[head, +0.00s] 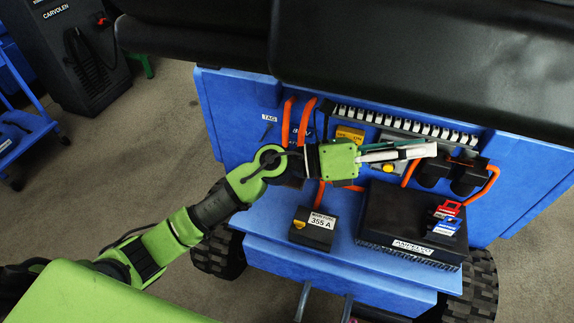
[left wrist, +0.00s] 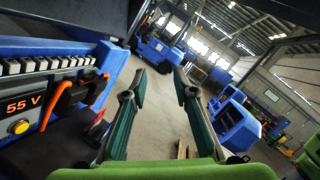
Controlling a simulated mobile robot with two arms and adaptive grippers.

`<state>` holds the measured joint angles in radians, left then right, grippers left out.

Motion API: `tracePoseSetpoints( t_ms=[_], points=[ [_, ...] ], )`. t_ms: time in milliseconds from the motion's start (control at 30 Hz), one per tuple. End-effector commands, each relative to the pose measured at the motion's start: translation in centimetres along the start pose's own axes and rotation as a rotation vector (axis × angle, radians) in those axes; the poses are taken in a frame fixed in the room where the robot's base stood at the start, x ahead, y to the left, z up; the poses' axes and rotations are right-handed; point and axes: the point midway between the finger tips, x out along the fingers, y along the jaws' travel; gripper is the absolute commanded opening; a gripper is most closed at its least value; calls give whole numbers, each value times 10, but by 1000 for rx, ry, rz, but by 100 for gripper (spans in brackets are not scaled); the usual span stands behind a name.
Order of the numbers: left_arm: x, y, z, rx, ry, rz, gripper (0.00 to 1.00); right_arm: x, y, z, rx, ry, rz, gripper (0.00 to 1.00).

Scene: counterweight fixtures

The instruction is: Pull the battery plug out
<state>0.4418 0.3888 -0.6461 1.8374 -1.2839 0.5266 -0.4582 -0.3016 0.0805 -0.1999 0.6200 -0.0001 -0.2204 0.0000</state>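Two black connector bodies (head: 436,172) with orange cables sit on the blue truck panel, right of my left gripper's wrist. Which part is the battery plug I cannot tell for sure. In the left wrist view a black connector (left wrist: 92,92) with an orange cable shows at the left. Another black part at the left orange cables (head: 288,122) is mostly hidden by my arm. My left gripper (head: 430,150) points right in front of the panel, its fingertips overlapping the area just above the connectors. In its wrist view the fingers (left wrist: 160,82) are apart with nothing between them.
Below are a black fuse box (head: 312,236) marked 355 A and a black unit (head: 385,215) with red and blue connectors. A dark seat (head: 420,70) overhangs the panel. A charger (head: 65,50) stands far left. Open floor (left wrist: 155,120) lies beyond the fingers.

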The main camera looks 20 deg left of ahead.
Motion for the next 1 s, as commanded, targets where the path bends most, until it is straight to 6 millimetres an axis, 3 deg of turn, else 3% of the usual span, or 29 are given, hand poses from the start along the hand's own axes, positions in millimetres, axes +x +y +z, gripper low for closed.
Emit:
tracePoseSetpoints(
  t_ms=[67,133,200,267,400,500,600,767,1000],
  points=[
    [1,6,-33,223,241,-6,26,0,-1,0,1,0,-1,33],
    [-12,26,-61,402,465,5,26,0,-2,0,1,0,-2,33],
    [-38,55,-80,564,694,37,26,0,-2,0,1,1,-3,33],
    [-68,84,-84,683,891,80,26,0,-2,-1,1,1,-3,33],
    [-150,142,-60,860,1300,217,26,0,-2,-1,1,1,-3,33],
    [-200,164,-31,907,1509,312,26,0,-2,-1,1,1,-3,33],
    [-232,173,-9,919,1635,379,26,0,-2,-1,1,1,-3,33],
    [-249,179,-2,916,1701,413,26,-1,-2,-1,1,2,-2,33],
    [-251,205,-27,912,1699,409,26,-8,-2,-2,1,2,-2,33]
  ],
)
